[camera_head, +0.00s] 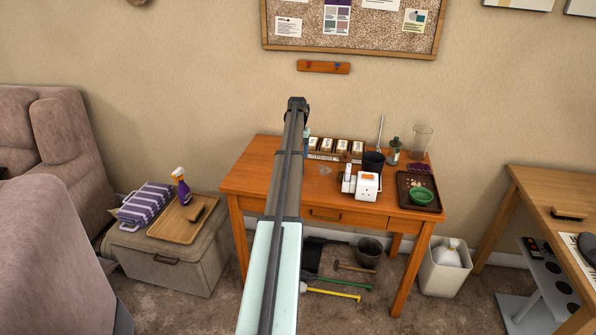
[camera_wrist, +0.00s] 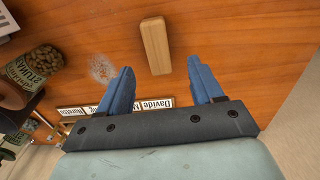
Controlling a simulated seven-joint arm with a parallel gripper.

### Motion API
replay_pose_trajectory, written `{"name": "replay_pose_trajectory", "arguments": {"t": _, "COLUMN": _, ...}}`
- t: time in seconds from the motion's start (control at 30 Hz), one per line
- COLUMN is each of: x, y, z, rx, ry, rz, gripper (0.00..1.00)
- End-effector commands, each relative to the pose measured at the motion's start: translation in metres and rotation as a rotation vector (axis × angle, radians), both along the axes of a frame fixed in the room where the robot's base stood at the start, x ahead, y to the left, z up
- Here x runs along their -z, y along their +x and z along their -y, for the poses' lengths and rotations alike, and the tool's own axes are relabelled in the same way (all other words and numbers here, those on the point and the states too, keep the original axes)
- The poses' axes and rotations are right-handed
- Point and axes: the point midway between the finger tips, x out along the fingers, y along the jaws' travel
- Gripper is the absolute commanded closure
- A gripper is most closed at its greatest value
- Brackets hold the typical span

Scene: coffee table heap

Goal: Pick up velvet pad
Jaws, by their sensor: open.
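A light wooden block (camera_wrist: 155,45) with rounded edges lies on the orange-brown tabletop in the wrist view. It fits the velvet pad best, though I see only bare wood on top and its underside is hidden. My gripper (camera_wrist: 161,68) is open and empty, with its two blue fingers apart. The near end of the block shows between the fingertips; I cannot tell the height of the fingers above it. In the head view my arm hides the block and the fingers.
A jar of brown pieces (camera_wrist: 38,68) and name labels (camera_wrist: 150,107) are close by on the left and below. The wooden table (camera_head: 262,180) also carries a white device (camera_head: 368,186), a dark tray (camera_head: 405,198) with a green bowl (camera_head: 421,196), and a glass (camera_head: 422,141).

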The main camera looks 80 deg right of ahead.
Motion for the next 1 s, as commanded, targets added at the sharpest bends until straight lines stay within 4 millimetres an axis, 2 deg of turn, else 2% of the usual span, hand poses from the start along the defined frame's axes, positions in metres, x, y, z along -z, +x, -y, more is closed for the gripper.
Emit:
{"name": "replay_pose_trajectory", "arguments": {"t": 0.1, "x": 0.016, "y": 0.0, "z": 0.0, "rx": 0.0, "ry": 0.0, "rz": 0.0, "gripper": 0.34}}
{"name": "replay_pose_trajectory", "arguments": {"t": 0.37, "x": 0.03, "y": -0.001, "z": -0.001, "rx": 0.0, "ry": 0.0, "rz": 0.0, "gripper": 0.34}}
{"name": "replay_pose_trajectory", "arguments": {"t": 0.7, "x": 0.07, "y": -0.004, "z": -0.002, "rx": -0.001, "ry": 0.0, "rz": 0.0, "gripper": 0.34}}
{"name": "replay_pose_trajectory", "arguments": {"t": 1.0, "x": 0.073, "y": -0.004, "z": -0.002, "rx": -0.001, "ry": -0.002, "rz": 0.0, "gripper": 0.34}}
